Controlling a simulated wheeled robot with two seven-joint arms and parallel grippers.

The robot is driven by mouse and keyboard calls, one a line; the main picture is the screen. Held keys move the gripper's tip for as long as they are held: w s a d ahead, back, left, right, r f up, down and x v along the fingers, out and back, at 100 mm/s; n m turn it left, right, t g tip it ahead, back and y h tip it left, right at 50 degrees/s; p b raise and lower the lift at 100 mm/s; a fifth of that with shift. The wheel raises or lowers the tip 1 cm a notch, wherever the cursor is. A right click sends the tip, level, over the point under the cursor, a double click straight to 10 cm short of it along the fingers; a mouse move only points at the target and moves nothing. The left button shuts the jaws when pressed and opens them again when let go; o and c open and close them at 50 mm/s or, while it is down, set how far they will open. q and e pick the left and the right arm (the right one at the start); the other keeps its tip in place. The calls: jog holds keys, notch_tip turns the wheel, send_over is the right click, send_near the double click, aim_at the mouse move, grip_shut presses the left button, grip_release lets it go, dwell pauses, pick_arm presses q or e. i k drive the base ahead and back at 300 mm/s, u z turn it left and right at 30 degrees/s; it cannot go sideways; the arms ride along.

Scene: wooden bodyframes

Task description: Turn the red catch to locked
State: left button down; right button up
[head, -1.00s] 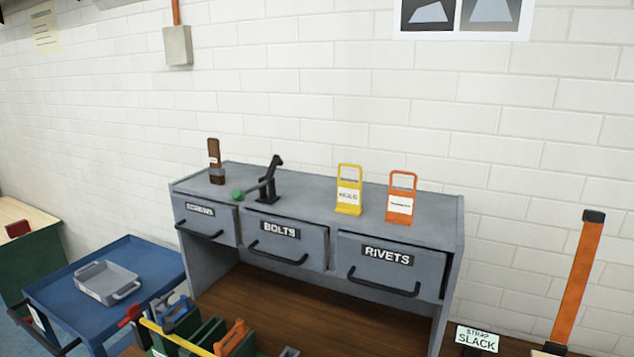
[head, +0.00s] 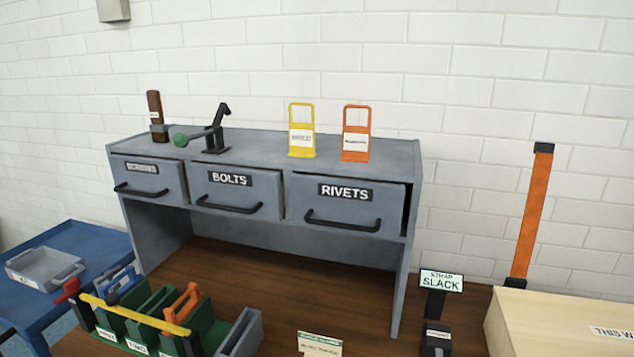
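A small red piece (head: 67,291), which looks like the catch, shows at the lower left. It is at the left end of a green caddy (head: 205,322), near the end of the yellow bar (head: 135,314) that runs across it. It is tilted, and I cannot read any locked or unlocked mark on it. The caddy stands on the brown bench top (head: 262,275). Neither of my grippers is in the view.
A grey cabinet (head: 409,190) with drawers, marked BOLTS and RIVETS among others, stands behind the caddy. A blue cart (head: 85,243) with a grey tray (head: 45,268) is at left. A STRAP SLACK sign (head: 441,281) and a wooden box (head: 560,325) are at right. Bare bench lies under the cabinet.

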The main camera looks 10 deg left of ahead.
aim_at(70, 287)
jog(key=u, duration=2.1)
jog(key=k, duration=0.45)
jog(key=u, duration=1.55)
jog(key=i, duration=1.6)
jog(key=z, duration=1.2)
jog(key=i, duration=0.75)
jog(key=z, duration=0.85)
